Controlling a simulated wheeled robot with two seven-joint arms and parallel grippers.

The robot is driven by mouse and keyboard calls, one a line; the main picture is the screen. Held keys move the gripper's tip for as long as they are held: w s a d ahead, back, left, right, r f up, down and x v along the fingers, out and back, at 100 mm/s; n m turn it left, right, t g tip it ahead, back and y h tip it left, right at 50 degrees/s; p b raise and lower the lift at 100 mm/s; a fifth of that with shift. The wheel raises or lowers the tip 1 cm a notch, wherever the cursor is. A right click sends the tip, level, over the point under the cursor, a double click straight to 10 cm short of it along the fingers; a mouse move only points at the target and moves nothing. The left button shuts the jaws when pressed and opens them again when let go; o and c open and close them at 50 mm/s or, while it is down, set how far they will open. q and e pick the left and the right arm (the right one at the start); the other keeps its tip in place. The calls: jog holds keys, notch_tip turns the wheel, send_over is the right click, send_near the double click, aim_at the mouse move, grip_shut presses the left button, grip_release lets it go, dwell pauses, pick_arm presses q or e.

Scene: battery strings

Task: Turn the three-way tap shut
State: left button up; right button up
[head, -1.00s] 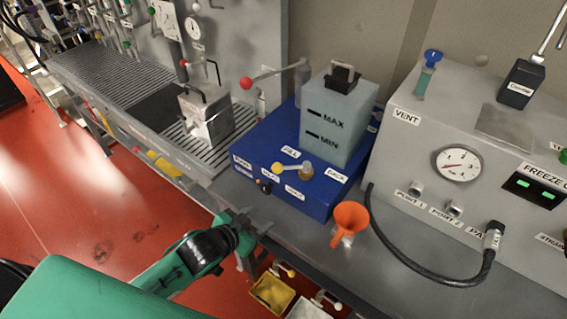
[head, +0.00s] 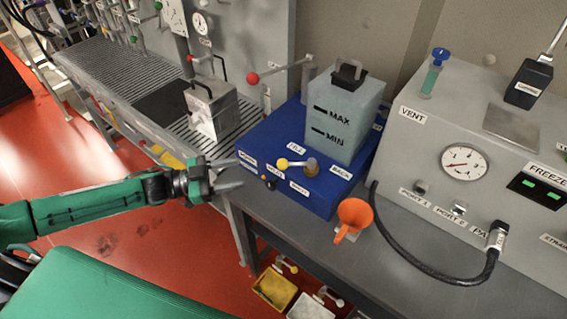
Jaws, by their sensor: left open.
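The three-way tap (head: 298,167) sits on top of the blue box (head: 325,202), with labels around it reading FILL and BACK among others. Its lever ends in a yellow knob (head: 282,163) that points left in the view. My left gripper (head: 238,174) is open and empty, left of the blue box near the bench's front edge, with its fingers toward the box. The fingers are apart from the tap. My right gripper is not in view.
A translucent tank (head: 345,115) stands on the blue box behind the tap. An orange funnel (head: 354,214) is right of the box. A red-knobbed lever (head: 253,78) reaches out behind. A grey gauge panel (head: 480,130) fills the right.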

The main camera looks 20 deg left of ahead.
aim_at(284, 163)
pick_arm(q)
jog(key=p+x, duration=0.4)
jog(key=x, duration=0.8)
jog(key=shift+w+d+r, duration=0.15)
jog(key=shift+w+d, duration=0.05)
jog(key=shift+d, duration=0.1)
jog(key=shift+w+d+p, duration=0.25)
jog(key=shift+d+p, duration=0.1)
jog(key=shift+d, duration=0.1)
grip_shut()
